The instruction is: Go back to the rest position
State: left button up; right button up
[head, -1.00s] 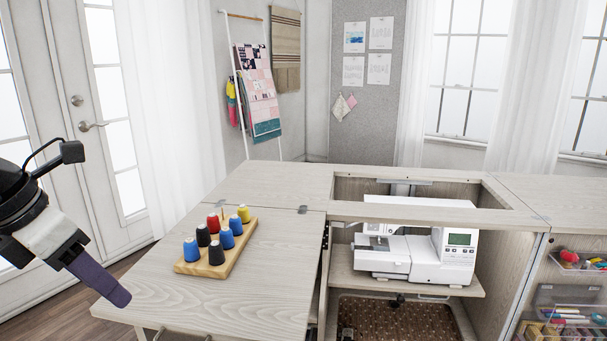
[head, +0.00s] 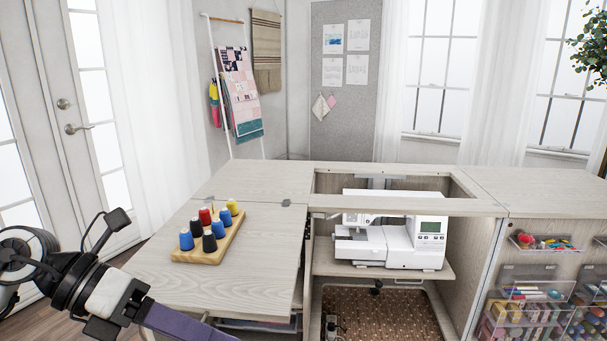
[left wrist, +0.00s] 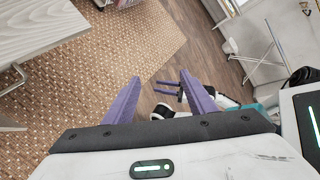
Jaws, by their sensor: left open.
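My left gripper (head: 190,325) is at the lower left of the head view, in front of the pale wood cabinet (head: 220,270), its purple fingers partly cut off by the bottom edge. In the left wrist view my left gripper (left wrist: 160,90) has its two purple fingers spread apart with nothing between them. My right arm does not show in the head view.
A wooden rack (head: 212,252) with several thread spools stands on the cabinet's left leaf. A white sewing machine (head: 395,245) sits on a lowered shelf. Clear bins (head: 520,312) are at the right. A patterned rug (left wrist: 90,70) and open floor show in the wrist view.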

pick_arm(q)
jog(key=d+r+n+t+h+p, duration=0.2)
jog(key=d+r+n+t+h, duration=0.2)
jog(key=d+r+n+h, duration=0.35)
jog(key=w+a+f+n+t+y+p, duration=0.2)
jog(key=w+a+f+n+t+y, duration=0.15)
jog(key=f+n+t+y, duration=0.6)
jog(key=w+a+f+n+t+y+p, duration=0.1)
jog(key=w+a+f+n+t, duration=0.35)
jog(key=n, duration=1.05)
jog(key=s+a+f+n+g+y+p, duration=0.2)
jog(key=s+f+n+g+y, duration=0.3)
jog(key=s+f, duration=1.5)
notch_tip(320, 180, down, 4)
jog(key=n+g, duration=0.3)
jog(key=g, duration=0.2)
jog(key=shift+s+a, duration=0.25)
jog(key=shift+s, duration=0.15)
